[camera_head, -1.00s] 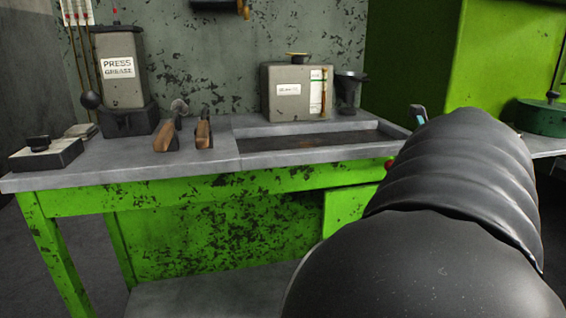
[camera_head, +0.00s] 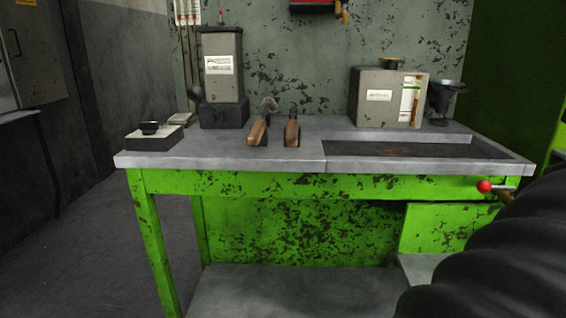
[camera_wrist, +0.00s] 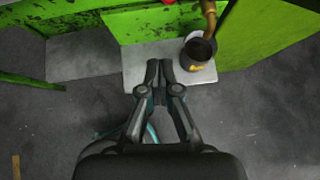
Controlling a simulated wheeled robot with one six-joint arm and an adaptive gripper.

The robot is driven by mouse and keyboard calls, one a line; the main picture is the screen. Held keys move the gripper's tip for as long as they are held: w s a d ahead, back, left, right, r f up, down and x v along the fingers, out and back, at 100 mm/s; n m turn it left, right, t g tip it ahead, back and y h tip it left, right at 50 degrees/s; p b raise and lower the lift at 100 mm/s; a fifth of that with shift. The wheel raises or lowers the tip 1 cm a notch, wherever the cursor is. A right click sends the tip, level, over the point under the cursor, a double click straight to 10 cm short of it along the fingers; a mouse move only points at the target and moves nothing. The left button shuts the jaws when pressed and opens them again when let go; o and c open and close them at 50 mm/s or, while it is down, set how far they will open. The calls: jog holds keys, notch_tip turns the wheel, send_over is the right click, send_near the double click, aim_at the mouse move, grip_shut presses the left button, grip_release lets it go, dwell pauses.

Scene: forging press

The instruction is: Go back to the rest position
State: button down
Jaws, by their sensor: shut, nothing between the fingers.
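My gripper (camera_wrist: 159,72) shows in the wrist view, pointing down towards the floor in front of the green bench. Its two fingers are together with nothing between them. In the head view the gripper is out of sight; only part of my dark arm shows at the lower right. The green bench (camera_head: 232,184) with a grey top stands ahead, apart from the gripper as far as the wrist view shows.
On the bench stand a grease dispenser (camera_head: 222,85), two wooden-handled tools (camera_head: 292,132), a grey oil box (camera_head: 380,97) and a funnel (camera_head: 444,98). A red-knobbed lever (camera_head: 485,186) juts from the front right. A dark cup (camera_wrist: 199,53) sits below a spout. Floor (camera_wrist: 265,110) in front is clear.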

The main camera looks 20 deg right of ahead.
jog(key=a+f+n+g+y+b, duration=0.1)
jog(key=a+f+n+g+b, duration=0.15)
jog(key=a+f+n, duration=0.5)
jog(key=a+f+n+g+y+b, duration=0.1)
jog(key=a+f+n+g, duration=0.25)
jog(key=f+n, duration=0.8)
jog(key=a+f+n+g+b, duration=0.1)
jog(key=a+f+n+g, duration=0.3)
jog(key=f+n, duration=0.6)
jog(key=w+a+r+n+t+p, duration=0.1)
jog(key=a+r+n+t, duration=0.1)
jog(key=a, duration=0.4)
jog(key=w+a+r+n+t+y+p, duration=0.1)
jog(key=a+r+n+t+p, duration=0.1)
jog(key=a+n, duration=0.4)
jog(key=w+a+r+n+t+y+p, duration=0.1)
jog(key=a+r+n+t, duration=0.1)
jog(key=a, duration=0.5)
notch_tip(320, 180, up, 3)
jog(key=shift+f+n+p, duration=0.15)
jog(key=shift+n+p, duration=0.2)
jog(key=shift+n, duration=0.55)
